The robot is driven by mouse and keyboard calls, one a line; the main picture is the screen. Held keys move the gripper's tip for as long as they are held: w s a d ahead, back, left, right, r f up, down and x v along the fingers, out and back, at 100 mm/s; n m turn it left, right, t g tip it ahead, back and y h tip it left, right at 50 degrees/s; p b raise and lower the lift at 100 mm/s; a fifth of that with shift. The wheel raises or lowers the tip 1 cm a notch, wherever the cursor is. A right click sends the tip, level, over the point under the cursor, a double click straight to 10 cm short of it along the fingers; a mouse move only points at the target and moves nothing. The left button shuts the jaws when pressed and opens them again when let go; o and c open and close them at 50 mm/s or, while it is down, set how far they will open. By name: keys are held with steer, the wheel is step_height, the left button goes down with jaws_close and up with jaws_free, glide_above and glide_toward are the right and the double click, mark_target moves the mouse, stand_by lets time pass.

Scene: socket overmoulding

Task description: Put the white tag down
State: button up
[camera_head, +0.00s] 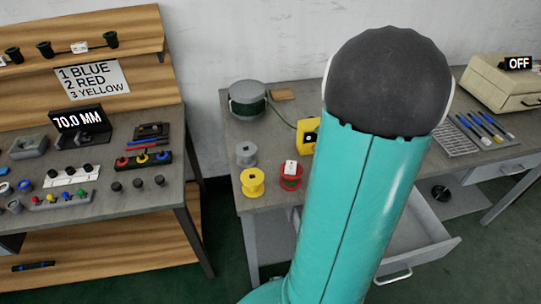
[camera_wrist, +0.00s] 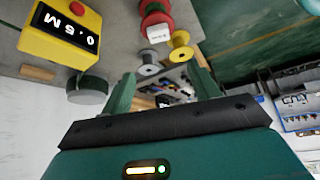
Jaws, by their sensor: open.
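A small white tag (camera_head: 290,167) with dark print is at the red spool (camera_head: 290,178) on the middle table. In the wrist view the white tag (camera_wrist: 158,33) shows against the red spool (camera_wrist: 154,14); I cannot tell whether it hangs there or rests on it. My gripper (camera_wrist: 163,74) is open, its two green fingers apart. The tag is beyond the fingertips, not between them. In the head view my teal arm covers part of the table and the gripper is not visible.
A yellow spool (camera_head: 252,182), a grey spool (camera_head: 246,154) and a green cable reel (camera_head: 248,100) stand near the red spool. A yellow 0.5 M box (camera_wrist: 62,33) is close by. An open drawer (camera_head: 425,238) juts out below the table. The left bench (camera_head: 100,198) holds several small parts.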

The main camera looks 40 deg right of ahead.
steer(key=w+a+r+t+h, duration=0.4)
steer(key=w+r+t, duration=0.2)
steer(key=w+r, duration=0.55)
steer(key=w+a+r+m+t+h, duration=0.2)
steer(key=w+a+r+m+h, duration=0.2)
steer(key=a+r+m+h, duration=0.25)
steer(key=s+a+f+g+y, duration=0.3)
steer(key=s+a, duration=0.6)
steer(key=a, duration=0.3)
steer(key=s+a+f+m+g+y, duration=0.1)
steer(key=s+a+f+g+y, duration=0.2)
steer(key=s+a+f, duration=0.3)
steer(key=s+a+g, duration=0.1)
steer(key=s+a, duration=0.2)
steer(key=a, duration=0.4)
steer(key=shift+a+g, duration=0.2)
steer(key=shift+g, duration=0.1)
steer(key=shift+y, duration=0.25)
steer(key=c, duration=0.5)
steer(key=shift+s, duration=0.1)
steer(key=shift+c, duration=0.2)
